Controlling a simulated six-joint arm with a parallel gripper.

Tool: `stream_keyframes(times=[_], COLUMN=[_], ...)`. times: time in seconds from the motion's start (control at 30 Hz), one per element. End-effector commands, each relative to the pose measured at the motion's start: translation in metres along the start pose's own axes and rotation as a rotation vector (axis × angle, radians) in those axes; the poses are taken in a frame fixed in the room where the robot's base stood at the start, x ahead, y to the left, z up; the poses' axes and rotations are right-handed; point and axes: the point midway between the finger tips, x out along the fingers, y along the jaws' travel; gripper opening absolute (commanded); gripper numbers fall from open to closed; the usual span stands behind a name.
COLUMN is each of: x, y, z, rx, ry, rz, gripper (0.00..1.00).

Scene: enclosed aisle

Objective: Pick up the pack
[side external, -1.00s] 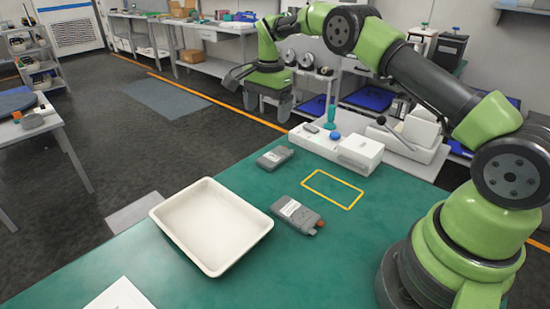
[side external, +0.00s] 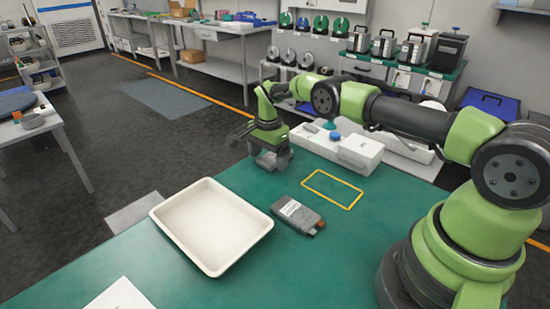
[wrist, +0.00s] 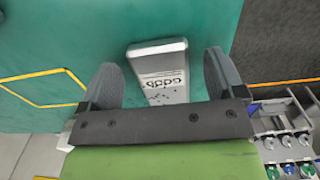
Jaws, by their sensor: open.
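A grey pack (wrist: 164,78) with a pale printed label lies on the green table. In the wrist view it sits between the two fingers of my gripper (wrist: 158,66), with clear gaps on both sides. In the side view my gripper (side external: 269,163) is low over the table's far edge and mostly hides that pack. My gripper is open and holds nothing. A second grey pack (side external: 298,215), with a white label and an orange-brown end, lies nearer the camera, apart from my gripper.
An empty cream tray (side external: 213,223) stands left of the second pack. A yellow outlined rectangle (side external: 332,188) on the table is empty. A white device (side external: 340,147) with a blue knob stands right of my gripper. A white sheet (side external: 122,296) lies at the front.

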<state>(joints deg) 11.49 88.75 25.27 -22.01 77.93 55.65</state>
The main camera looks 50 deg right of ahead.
Motion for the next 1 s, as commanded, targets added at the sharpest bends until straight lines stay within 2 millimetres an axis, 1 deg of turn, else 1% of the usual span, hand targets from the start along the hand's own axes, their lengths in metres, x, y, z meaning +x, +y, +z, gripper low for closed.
stream_keyframes(times=[0.1,0.3,0.47,0.5,0.53,0.57,0.83,0.93,1.0], x=[0.005,0.005,0.005,0.005,0.005,0.005,0.003,-0.005,-0.014], y=[0.0,0.0,0.0,0.0,0.0,0.0,0.0,-0.001,-0.001], z=[0.0,0.0,0.0,0.0,0.0,0.0,0.0,0.0,0.0], rx=[0.0,0.0,0.0,0.0,0.0,0.0,-0.001,0.0,-0.001], ry=[0.0,0.0,0.0,0.0,0.0,0.0,0.001,0.001,0.001], rz=[0.0,-0.001,0.0,0.0,0.0,0.0,-0.001,-0.002,-0.003], gripper=[0.88,0.88,0.52,0.42,0.35,0.32,0.32,0.32,0.32])
